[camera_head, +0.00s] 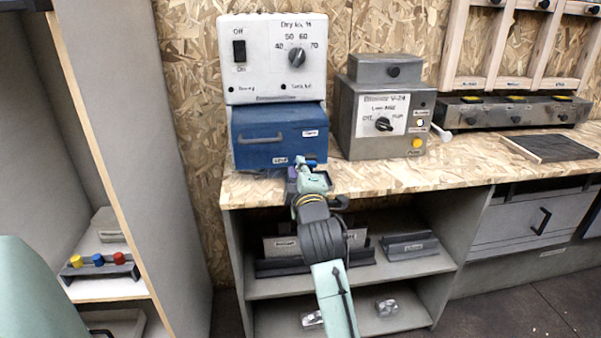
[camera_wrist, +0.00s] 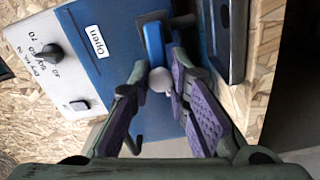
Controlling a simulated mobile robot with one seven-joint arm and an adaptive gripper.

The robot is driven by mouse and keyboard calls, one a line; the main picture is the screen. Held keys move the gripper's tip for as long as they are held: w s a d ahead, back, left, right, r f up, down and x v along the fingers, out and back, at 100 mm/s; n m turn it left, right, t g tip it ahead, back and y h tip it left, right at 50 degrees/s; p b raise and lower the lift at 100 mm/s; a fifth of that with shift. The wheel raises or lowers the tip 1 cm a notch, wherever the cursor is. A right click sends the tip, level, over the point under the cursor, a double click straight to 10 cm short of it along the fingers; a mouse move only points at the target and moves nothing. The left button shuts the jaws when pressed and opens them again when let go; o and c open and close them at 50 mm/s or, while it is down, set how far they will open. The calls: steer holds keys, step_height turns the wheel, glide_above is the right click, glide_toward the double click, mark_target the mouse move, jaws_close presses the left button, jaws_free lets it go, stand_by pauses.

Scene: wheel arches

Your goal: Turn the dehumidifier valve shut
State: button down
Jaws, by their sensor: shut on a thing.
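The dehumidifier has a white control panel (camera_head: 272,58) above a blue tank (camera_head: 262,125) with a grey handle. A blue valve lever (camera_wrist: 154,42) with a pale round end shows at the tank's lower right in the wrist view. My gripper (camera_head: 308,168) is at that corner in the head view and hides most of the valve. In the wrist view, my gripper (camera_wrist: 160,66) has its purple-padded fingers on both sides of the lever, shut on it. I cannot tell how far the valve is turned.
A grey dimmer box (camera_head: 385,115) stands right of the dehumidifier on the wooden bench (camera_head: 395,176). Shelves with dark holders (camera_head: 409,245) are below the bench, around my arm. A partition wall (camera_head: 140,130) stands at left.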

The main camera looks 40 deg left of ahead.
steer(key=shift+f+n, duration=0.2)
steer(key=shift+n, duration=0.3)
steer(key=c, duration=1.5)
jaws_free()
steer(key=v, duration=1.2)
